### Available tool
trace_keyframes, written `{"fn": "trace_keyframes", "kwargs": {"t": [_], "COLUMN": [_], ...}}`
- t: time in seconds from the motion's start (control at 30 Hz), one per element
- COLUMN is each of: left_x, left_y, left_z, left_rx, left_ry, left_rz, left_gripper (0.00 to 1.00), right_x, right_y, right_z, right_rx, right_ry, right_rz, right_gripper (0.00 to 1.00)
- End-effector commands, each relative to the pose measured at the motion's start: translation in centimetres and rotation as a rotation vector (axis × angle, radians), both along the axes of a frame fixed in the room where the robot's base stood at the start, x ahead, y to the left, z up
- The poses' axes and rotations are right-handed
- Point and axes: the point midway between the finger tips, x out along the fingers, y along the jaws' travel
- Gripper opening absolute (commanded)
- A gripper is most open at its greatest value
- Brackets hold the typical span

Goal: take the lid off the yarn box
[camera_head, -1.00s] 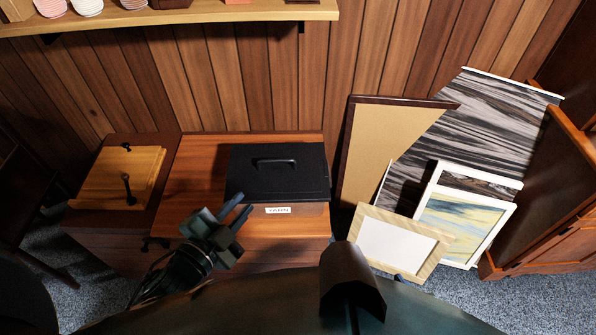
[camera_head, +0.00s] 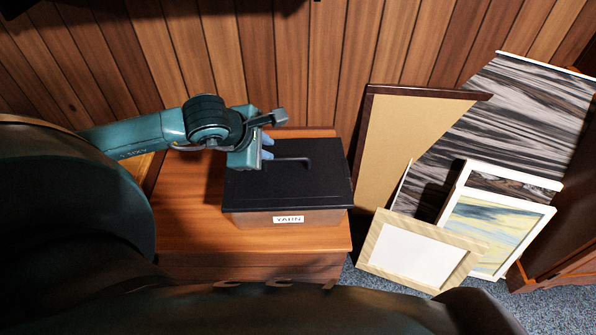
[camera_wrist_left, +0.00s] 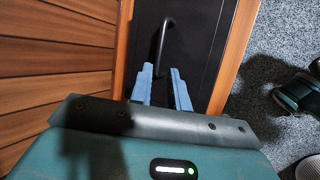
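The yarn box (camera_head: 255,219) is a brown box with a white "YARN" label on its front. It stands on a reddish wooden cabinet. Its black lid (camera_head: 300,193) is on, with a black bar handle (camera_head: 307,160) on top. My left gripper (camera_head: 267,148) is over the lid's back left part, at the left end of the handle. In the left wrist view its two blue fingers (camera_wrist_left: 163,88) are apart, and the handle (camera_wrist_left: 162,42) lies ahead, roughly in line with the gap. The fingers do not grip it. My right gripper is not in view.
The cabinet top (camera_head: 190,215) has bare room left of the box. A framed board (camera_head: 395,150), a striped grey canvas (camera_head: 510,120) and smaller frames (camera_head: 415,250) lean to the right. The wood-paneled wall (camera_head: 250,60) is close behind.

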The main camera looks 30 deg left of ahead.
Motion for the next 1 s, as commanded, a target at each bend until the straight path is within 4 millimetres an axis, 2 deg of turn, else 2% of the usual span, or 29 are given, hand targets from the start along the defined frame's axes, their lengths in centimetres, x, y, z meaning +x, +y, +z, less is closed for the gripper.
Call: {"fn": "trace_keyframes", "kwargs": {"t": [0.33,0.6,0.8,1.0], "left_x": [3.6,4.9,6.5,7.4], "left_y": [-0.2,-0.3,-0.3,-0.4], "left_z": [-4.8,-6.6,-9.2,-10.5], "left_rx": [0.0,0.001,-0.001,0.001], "left_ry": [-0.001,0.0,0.0,0.0], "left_rz": [0.004,0.001,0.002,0.001], "left_gripper": [0.18,0.18,0.18,0.18], "right_x": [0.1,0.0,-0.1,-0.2], "right_y": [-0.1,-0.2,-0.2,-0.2], "right_z": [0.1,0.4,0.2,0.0], "right_rx": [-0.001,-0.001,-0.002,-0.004], "right_ry": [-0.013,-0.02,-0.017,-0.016], "right_rz": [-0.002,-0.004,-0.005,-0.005], "right_gripper": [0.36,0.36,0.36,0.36]}}
